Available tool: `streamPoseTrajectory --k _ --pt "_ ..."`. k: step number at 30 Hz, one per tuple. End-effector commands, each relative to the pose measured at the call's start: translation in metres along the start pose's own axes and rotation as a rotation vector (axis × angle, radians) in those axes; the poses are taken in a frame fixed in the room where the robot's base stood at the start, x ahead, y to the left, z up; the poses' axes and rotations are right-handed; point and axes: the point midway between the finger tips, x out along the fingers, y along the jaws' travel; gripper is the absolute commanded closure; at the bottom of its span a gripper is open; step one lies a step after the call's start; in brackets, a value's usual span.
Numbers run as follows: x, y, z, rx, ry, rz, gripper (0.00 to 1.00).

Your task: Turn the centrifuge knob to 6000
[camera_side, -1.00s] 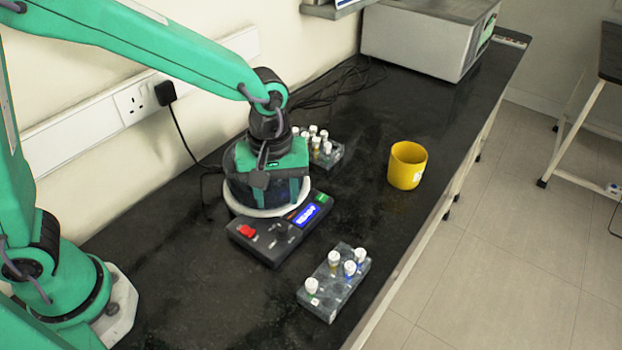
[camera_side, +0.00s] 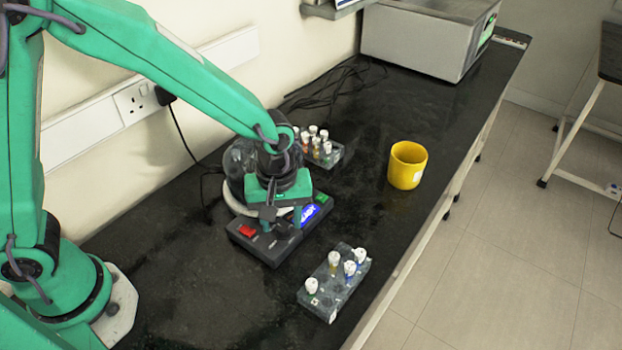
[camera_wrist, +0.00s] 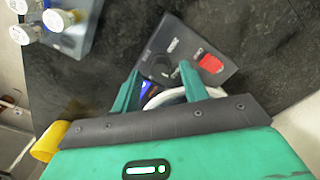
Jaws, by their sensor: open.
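The centrifuge (camera_side: 238,166) has a dark rounded body with a white rim and a low dark control panel (camera_side: 268,251) in front. The panel carries a red switch (camera_side: 247,231) and a lit blue display (camera_side: 310,214). My gripper (camera_side: 281,229) is low over the middle of the panel, pointing down. In the wrist view my gripper (camera_wrist: 159,69) has its two green fingers apart, either side of the dark knob (camera_wrist: 160,66). I cannot tell whether a finger touches it. The red switch (camera_wrist: 210,63) lies to the right. The knob's setting is not readable.
A grey rack (camera_side: 325,297) with several white-capped tubes stands in front of the panel. Another tube rack (camera_side: 330,158) is behind the centrifuge. A yellow cup (camera_side: 407,165) stands to the right. A grey box-shaped machine (camera_side: 420,40) is at the back. Cables lie along the wall.

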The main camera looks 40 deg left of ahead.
Motion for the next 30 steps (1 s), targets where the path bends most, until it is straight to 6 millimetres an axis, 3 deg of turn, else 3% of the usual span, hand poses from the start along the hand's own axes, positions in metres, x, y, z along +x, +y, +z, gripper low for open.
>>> streamPoseTrajectory --k 6,16,23,30 --pt "0.015 0.000 0.000 0.000 0.000 0.000 0.56" --pt "0.017 0.000 0.000 0.000 0.000 0.001 0.56" --pt "0.017 0.000 0.000 0.000 0.000 0.001 1.00" --pt "0.016 0.000 0.000 0.010 0.000 0.001 1.00"
